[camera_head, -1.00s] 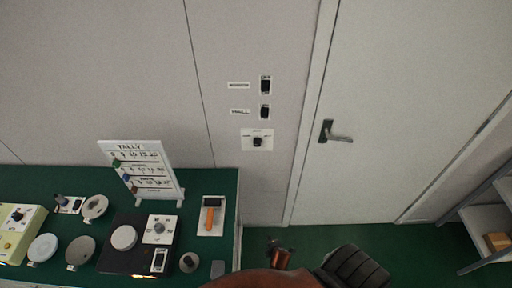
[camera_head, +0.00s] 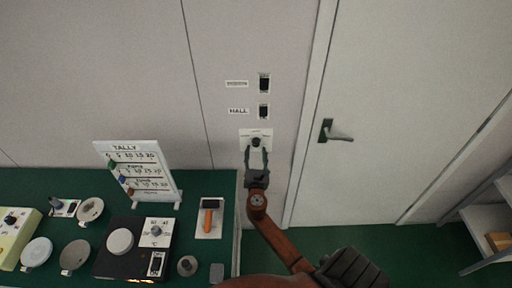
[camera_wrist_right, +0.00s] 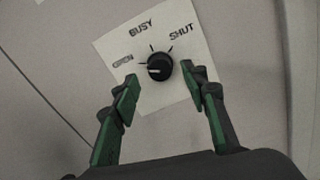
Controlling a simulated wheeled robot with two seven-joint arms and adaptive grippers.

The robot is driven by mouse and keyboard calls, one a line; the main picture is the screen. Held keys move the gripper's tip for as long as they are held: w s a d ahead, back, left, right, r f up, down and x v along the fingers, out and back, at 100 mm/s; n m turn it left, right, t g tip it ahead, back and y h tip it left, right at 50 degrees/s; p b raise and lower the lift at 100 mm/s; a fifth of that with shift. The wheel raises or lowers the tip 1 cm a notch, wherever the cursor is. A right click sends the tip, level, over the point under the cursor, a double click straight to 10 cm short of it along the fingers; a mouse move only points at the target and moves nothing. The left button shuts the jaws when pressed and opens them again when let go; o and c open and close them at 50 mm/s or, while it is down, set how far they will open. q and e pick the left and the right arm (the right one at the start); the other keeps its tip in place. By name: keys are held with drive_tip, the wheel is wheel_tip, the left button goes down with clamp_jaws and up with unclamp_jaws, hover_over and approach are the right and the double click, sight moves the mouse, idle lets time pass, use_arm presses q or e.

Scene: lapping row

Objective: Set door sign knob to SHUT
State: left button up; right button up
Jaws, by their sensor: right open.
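The door sign knob (camera_head: 255,142) is a round black dial on a white plate on the wall, left of the door frame. In the right wrist view the knob (camera_wrist_right: 159,67) has OPEN, BUSY and SHUT printed around it, left to right. Its white mark points left, toward OPEN. My right gripper (camera_head: 257,153) is open, reaching up to the plate from below. In the right wrist view its green-padded fingertips (camera_wrist_right: 160,78) stand on either side of the knob's lower part, with gaps showing. My left gripper is not in view.
Two black wall switches (camera_head: 264,83) (camera_head: 264,112) with labels sit above the knob plate. A door with a lever handle (camera_head: 334,132) is to the right. A green table (camera_head: 215,180) with a tally board (camera_head: 140,170) and several devices is at lower left.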

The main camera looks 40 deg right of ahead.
sight(256, 145)
drive_tip(key=shift+x, duration=1.85)
drive_tip(key=shift+c, duration=0.6)
clamp_jaws()
